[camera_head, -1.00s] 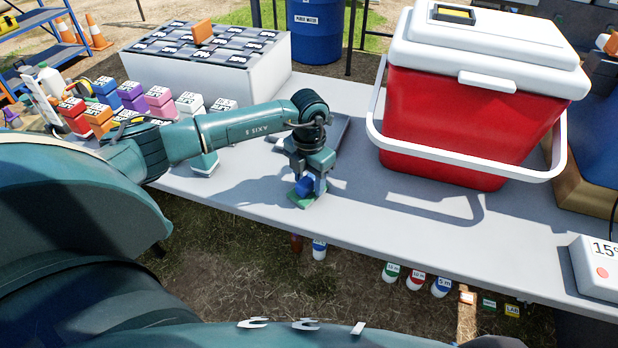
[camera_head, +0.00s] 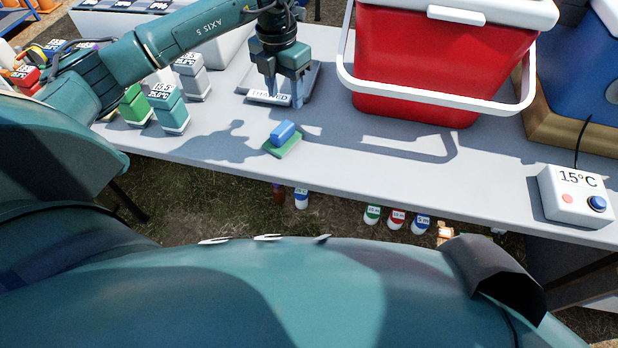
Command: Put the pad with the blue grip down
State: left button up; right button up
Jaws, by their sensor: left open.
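The pad with the blue grip (camera_head: 283,138) lies on the grey table (camera_head: 330,165) near its front edge, its green base flat on the top and the blue grip upward. My left gripper (camera_head: 284,98) is open and empty, raised above and behind the pad, apart from it. Behind the gripper is a grey tray or plate with a white lettered label (camera_head: 268,97), partly hidden by the fingers. My right gripper does not show.
A red cooler (camera_head: 430,70) with a white handle stands behind right. A white 15°C box (camera_head: 575,195) with buttons sits at the right. Green, teal and grey labelled blocks (camera_head: 172,108) stand at the left. Capped bottles (camera_head: 397,218) show below the front edge. The front middle is clear.

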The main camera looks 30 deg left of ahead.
pick_arm(q)
jog(key=s+d+f+m+g+h, duration=0.1)
jog(key=s+d+f+h, duration=0.1)
jog(key=d, duration=0.4)
jog(key=s+d+f+h, duration=0.2)
jog(key=d+h, duration=0.1)
jog(key=d, duration=0.2)
jog(key=s+d+r+n+t+h, duration=0.2)
jog(key=s+d+r+n+h, duration=0.15)
jog(key=d+h, duration=0.45)
jog(key=s+d+r+n+t+h, duration=0.35)
jog(key=d+r+h, duration=0.2)
jog(key=d, duration=0.35)
jog(key=w+a+f+n+t+y, duration=0.1)
jog(key=a+f+n+t+y, duration=0.25)
jog(key=n+t, duration=0.45)
jog(key=w+a+f+n+t+y, duration=0.1)
jog(key=a+f+n+t+y, duration=0.3)
jog(key=n, duration=0.8)
jog(key=s+a+f+n+g+y, duration=0.3)
jog(key=s+f+n+g+y, duration=0.2)
jog(key=s+f+n, duration=0.4)
jog(key=shift+a+f+n+y, duration=0.4)
jog(key=shift+f+y, duration=0.5)
jog(key=shift+f, duration=0.05)
